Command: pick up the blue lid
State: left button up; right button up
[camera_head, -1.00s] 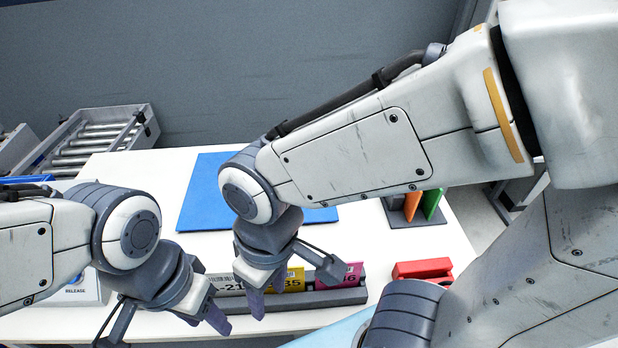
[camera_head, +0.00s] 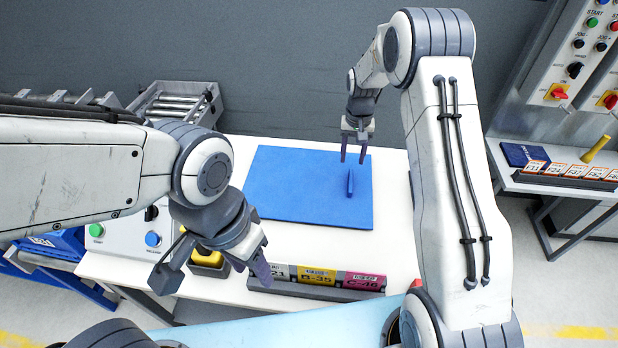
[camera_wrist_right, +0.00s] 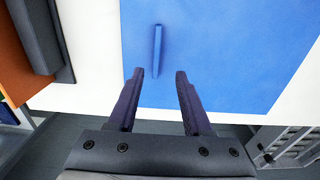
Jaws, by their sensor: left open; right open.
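The blue lid (camera_head: 300,200) lies flat on the white table, a wide rectangular sheet with a thin upright handle (camera_head: 350,182) near its right side. My right gripper (camera_head: 353,160) is open and empty, pointing down at the handle from the far side. In the right wrist view, the lid (camera_wrist_right: 240,50) fills much of the picture. The handle (camera_wrist_right: 157,50) is ahead of the open fingertips (camera_wrist_right: 160,75), nearer the left finger; no contact shows. My left gripper (camera_head: 214,273) is open and empty near the table's front left, away from the lid.
A dark rack of coloured labelled blocks (camera_head: 318,277) stands along the table's front edge. A control box with buttons (camera_head: 125,237) is at the left. A roller conveyor (camera_head: 180,105) is behind. Another bench (camera_head: 560,180) stands at the right.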

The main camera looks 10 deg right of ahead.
jog(key=p, duration=0.1)
send_over(351, 179)
jog(key=f, duration=0.4)
jog(key=shift+s+a+f, duration=0.1)
jog(key=shift+a, duration=0.25)
jog(key=shift+f, duration=0.25)
jog(key=f+p, duration=0.2)
jog(key=f, duration=0.2)
jog(key=shift+s+d+f+p, duration=0.1)
jog(key=shift+d+f+p, duration=0.05)
jog(key=shift+d+p, duration=0.2)
jog(key=shift+f, duration=0.25)
grip_shut()
jog(key=shift+r, duration=0.1)
